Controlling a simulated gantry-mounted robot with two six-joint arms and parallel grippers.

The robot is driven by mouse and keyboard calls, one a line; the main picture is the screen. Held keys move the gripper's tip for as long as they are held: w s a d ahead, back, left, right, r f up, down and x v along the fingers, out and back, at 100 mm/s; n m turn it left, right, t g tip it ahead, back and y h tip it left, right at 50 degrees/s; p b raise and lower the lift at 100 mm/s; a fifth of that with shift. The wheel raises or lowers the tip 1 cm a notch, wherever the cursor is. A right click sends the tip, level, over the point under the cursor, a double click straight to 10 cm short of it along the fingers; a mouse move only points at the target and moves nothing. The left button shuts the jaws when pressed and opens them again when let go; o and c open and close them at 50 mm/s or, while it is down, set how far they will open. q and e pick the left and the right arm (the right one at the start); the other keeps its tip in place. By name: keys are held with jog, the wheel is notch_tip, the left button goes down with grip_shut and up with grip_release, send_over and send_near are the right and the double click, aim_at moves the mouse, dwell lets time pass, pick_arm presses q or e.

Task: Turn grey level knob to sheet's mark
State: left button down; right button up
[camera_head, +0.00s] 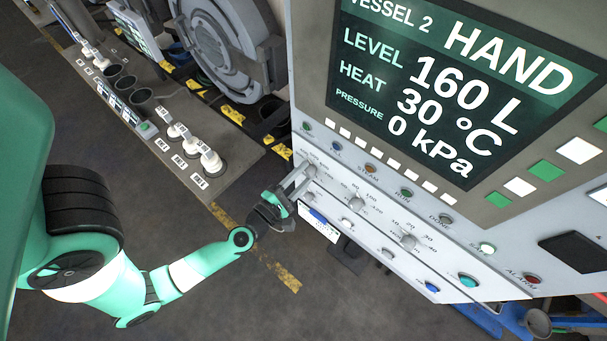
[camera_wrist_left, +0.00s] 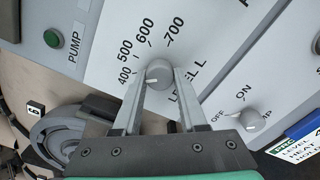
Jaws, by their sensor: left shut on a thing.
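The grey level knob (camera_wrist_left: 159,73) sits on the light panel above the label "LEVEL L", inside a scale whose readable numbers run from 400 to 700. My left gripper (camera_wrist_left: 161,80) is shut on this knob, with one finger on each side of it. In the head view the left gripper (camera_head: 304,178) reaches the left end of the panel's knob row. The sheet (camera_head: 319,223) hangs low on the panel; its mark is not legible. My right gripper is not in view.
The screen (camera_head: 440,85) reads level 160 L, heat 30 °C, pressure 0 kPa. An ON/OFF pump switch (camera_wrist_left: 250,119) is right of the left gripper. Other knobs (camera_head: 408,240) and buttons line the panel.

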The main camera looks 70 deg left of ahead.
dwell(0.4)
pick_arm(q)
jog(key=shift+c, duration=2.2)
grip_release()
